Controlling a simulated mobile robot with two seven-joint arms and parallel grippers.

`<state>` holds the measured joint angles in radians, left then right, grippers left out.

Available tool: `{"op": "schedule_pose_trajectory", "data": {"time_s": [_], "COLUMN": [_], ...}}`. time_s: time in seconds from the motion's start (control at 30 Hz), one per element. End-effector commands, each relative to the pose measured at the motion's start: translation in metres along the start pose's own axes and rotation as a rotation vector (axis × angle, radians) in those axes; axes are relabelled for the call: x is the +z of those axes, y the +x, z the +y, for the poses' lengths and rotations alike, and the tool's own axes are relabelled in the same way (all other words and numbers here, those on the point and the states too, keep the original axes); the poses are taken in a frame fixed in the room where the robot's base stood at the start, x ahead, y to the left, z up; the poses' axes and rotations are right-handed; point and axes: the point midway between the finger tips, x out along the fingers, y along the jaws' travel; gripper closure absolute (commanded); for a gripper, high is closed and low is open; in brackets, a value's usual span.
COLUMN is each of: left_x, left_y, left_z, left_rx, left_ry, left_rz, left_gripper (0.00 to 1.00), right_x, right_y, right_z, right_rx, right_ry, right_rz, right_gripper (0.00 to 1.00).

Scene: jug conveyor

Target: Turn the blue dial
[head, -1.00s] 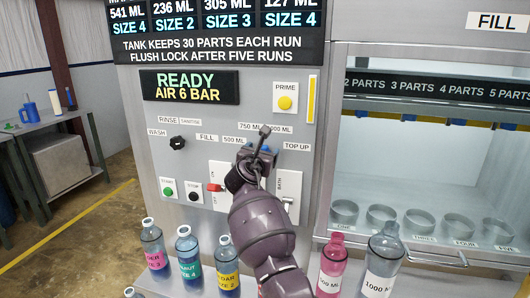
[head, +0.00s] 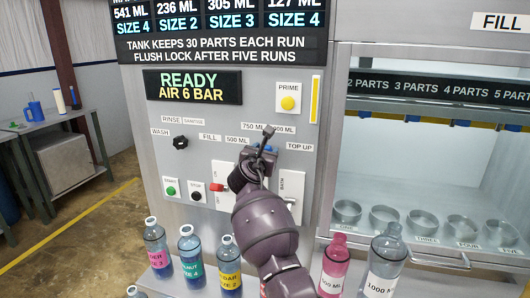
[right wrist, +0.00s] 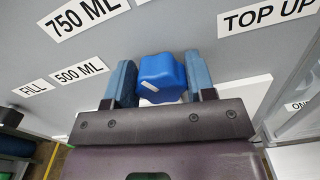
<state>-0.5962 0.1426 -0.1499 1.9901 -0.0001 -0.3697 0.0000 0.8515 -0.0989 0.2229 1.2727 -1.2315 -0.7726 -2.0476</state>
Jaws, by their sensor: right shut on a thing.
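The blue dial (right wrist: 160,78) shows in the right wrist view on the grey panel, with a white mark at its lower left. My right gripper (right wrist: 160,84) has one blue finger on each side of the dial and is shut on it. In the head view my right gripper (head: 264,155) is at the panel below the 750 ML label (head: 252,127) and hides most of the dial. Labels FILL, 500 ML and TOP UP sit around the dial. My left gripper is in neither view.
A black knob (head: 180,142), a green button (head: 171,191), a black button (head: 196,197) and a red lever (head: 217,187) are on the panel to the left. Several bottles stand below, including a pink one (head: 333,262). A yellow PRIME button (head: 288,103) is above.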

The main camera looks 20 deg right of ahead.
Motion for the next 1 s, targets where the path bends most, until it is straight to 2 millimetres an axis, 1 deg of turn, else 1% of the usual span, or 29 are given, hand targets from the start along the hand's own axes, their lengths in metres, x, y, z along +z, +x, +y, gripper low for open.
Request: {"op": "schedule_pose_trajectory", "data": {"time_s": [0.03, 0.3, 0.43, 0.57, 0.8, 1.0], "left_x": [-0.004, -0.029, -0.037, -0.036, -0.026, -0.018], "left_y": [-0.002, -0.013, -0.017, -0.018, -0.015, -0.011], "left_z": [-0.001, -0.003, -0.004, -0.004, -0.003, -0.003], "left_rx": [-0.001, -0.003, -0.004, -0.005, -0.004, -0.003], "left_ry": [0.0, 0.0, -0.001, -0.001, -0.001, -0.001], "left_rz": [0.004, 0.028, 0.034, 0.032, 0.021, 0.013], "left_gripper": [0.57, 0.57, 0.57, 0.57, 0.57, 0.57], "right_x": [0.003, 0.005, 0.003, 0.0, -0.003, -0.003], "right_y": [0.0, 0.0, 0.0, 0.001, 0.0, 0.0], "right_z": [-0.001, -0.001, -0.002, -0.002, -0.003, -0.003], "right_rx": [0.0, 0.0, -0.001, -0.001, -0.001, -0.001], "right_ry": [0.008, 0.118, 0.203, 0.305, 0.523, 0.674], "right_rz": [-0.002, -0.003, -0.001, -0.001, 0.001, 0.001], "right_gripper": [0.74, 0.74, 0.74, 0.74, 0.74, 0.74]}}
